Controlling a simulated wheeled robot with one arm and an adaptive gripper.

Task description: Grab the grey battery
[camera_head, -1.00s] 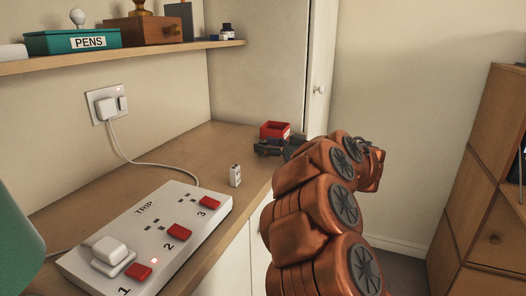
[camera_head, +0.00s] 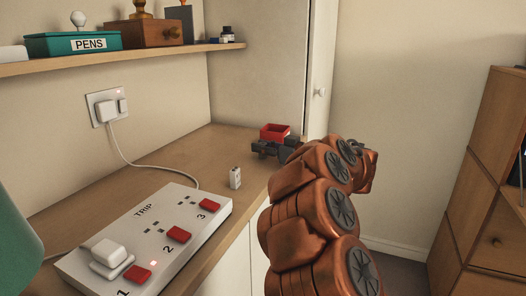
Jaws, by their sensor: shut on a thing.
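A small pale grey-white upright block (camera_head: 235,178) with small studs on top, like a battery, stands on the desk just beyond the power strip. Nothing touches it. My dark gripper (camera_head: 270,150) is at the far right of the desk, to the right of and beyond this block. It is at the front of a small red open box (camera_head: 275,132) and covers most of its lower part. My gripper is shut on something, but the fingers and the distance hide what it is.
A white power strip (camera_head: 145,233) marked TRIP, with red switches and a white plug, lies along the desk (camera_head: 165,165). A cable runs to the wall socket (camera_head: 108,106). A shelf (camera_head: 130,57) with a green PENS box (camera_head: 72,43) overhangs the back.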

